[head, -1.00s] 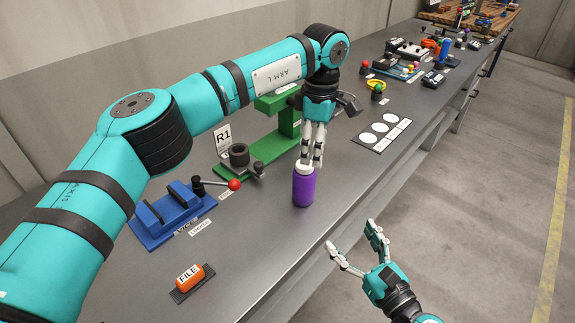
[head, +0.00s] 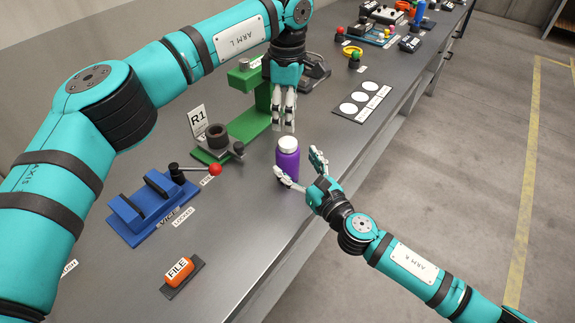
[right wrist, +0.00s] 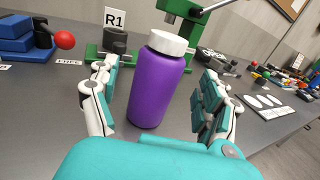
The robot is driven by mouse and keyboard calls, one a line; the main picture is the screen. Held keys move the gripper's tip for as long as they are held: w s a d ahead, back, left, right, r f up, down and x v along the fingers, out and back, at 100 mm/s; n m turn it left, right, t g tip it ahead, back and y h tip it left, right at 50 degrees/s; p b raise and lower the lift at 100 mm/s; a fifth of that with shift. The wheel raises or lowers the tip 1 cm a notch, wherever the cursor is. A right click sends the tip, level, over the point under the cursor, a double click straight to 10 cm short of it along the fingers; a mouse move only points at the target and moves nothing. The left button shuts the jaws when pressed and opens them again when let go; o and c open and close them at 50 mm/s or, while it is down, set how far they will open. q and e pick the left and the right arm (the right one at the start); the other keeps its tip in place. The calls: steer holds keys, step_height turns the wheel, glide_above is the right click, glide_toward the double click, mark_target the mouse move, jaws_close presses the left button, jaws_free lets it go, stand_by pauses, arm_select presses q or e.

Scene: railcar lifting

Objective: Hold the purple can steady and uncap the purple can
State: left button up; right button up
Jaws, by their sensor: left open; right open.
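The purple can (head: 287,163) stands upright on the grey bench near its front edge. Its white cap (head: 288,143) is on top. My right gripper (head: 296,168) is open with its fingers on either side of the can. In the right wrist view the can (right wrist: 158,85) and its cap (right wrist: 168,42) stand between the two spread fingers (right wrist: 162,95), with gaps visible on both sides. My left gripper (head: 283,122) is open and points down, above and behind the cap in the head view. It appears apart from the cap.
A blue vise (head: 150,208) with a red-knobbed handle (head: 215,170) stands left of the can. A green press (head: 250,122) and a grey fixture by the R1 sign (head: 198,120) are behind it.

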mark_target(287, 153)
steer(key=x, duration=0.5)
steer(key=shift+s, duration=0.1)
jaws_close()
stand_by(0.5)
